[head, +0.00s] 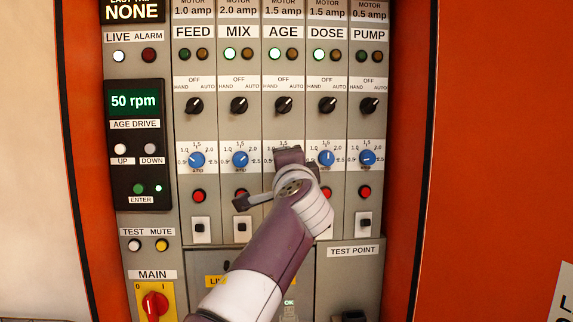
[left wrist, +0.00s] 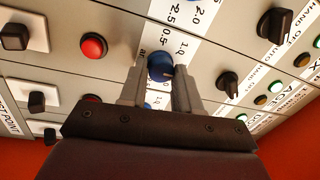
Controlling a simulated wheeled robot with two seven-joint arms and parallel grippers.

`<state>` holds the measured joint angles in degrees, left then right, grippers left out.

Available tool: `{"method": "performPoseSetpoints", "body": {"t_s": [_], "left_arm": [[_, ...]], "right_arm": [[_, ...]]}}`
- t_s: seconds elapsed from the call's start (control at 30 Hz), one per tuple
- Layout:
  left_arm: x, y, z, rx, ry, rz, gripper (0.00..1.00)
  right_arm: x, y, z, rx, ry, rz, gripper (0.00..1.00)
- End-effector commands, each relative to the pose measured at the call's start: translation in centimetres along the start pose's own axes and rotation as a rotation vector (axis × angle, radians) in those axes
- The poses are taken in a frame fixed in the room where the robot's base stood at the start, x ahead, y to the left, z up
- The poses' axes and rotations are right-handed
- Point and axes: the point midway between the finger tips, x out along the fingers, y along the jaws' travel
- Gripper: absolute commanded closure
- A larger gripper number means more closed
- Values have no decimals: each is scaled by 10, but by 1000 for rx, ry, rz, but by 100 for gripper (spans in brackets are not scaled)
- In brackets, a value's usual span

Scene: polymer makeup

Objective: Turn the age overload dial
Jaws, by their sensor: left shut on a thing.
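The age overload dial, a small blue knob (left wrist: 161,68), sits between the two fingertips of my left gripper (left wrist: 160,72) in the left wrist view. The fingers are closed on its sides. In the head view my left gripper (head: 290,155) covers this dial in the AGE column, so its pointer setting is hidden there. Part of its printed scale shows around the gripper. My right gripper is in neither view.
Blue dials for feed (head: 196,160), mix (head: 240,159), dose (head: 326,158) and pump (head: 367,158) flank it closely. Black selector knobs (head: 283,105) stand above, and red buttons (head: 199,196) below. A red main switch (head: 155,304) is at lower left. Orange cabinet edges (head: 405,160) border the panel.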

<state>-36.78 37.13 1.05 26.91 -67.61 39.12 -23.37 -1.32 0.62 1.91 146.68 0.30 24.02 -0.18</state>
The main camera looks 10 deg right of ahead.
Motion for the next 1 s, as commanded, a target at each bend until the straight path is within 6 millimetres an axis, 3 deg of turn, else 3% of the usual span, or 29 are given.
{"method": "performPoseSetpoints", "body": {"t_s": [0.27,0.3,0.37,0.6,0.7,0.77,1.0], "left_arm": [[0,0,0,1,0,0,98],[0,0,0,1,0,-1,58],[0,0,0,1,0,0,42],[0,0,0,1,0,0,42],[-6,4,0,1,1,-1,42],[-16,8,1,0,1,-2,42],[-82,11,2,-2,3,-2,42]], "right_arm": [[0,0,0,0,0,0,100],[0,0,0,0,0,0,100],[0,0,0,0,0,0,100],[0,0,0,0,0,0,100],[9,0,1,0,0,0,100],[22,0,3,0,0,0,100],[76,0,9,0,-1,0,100]]}}
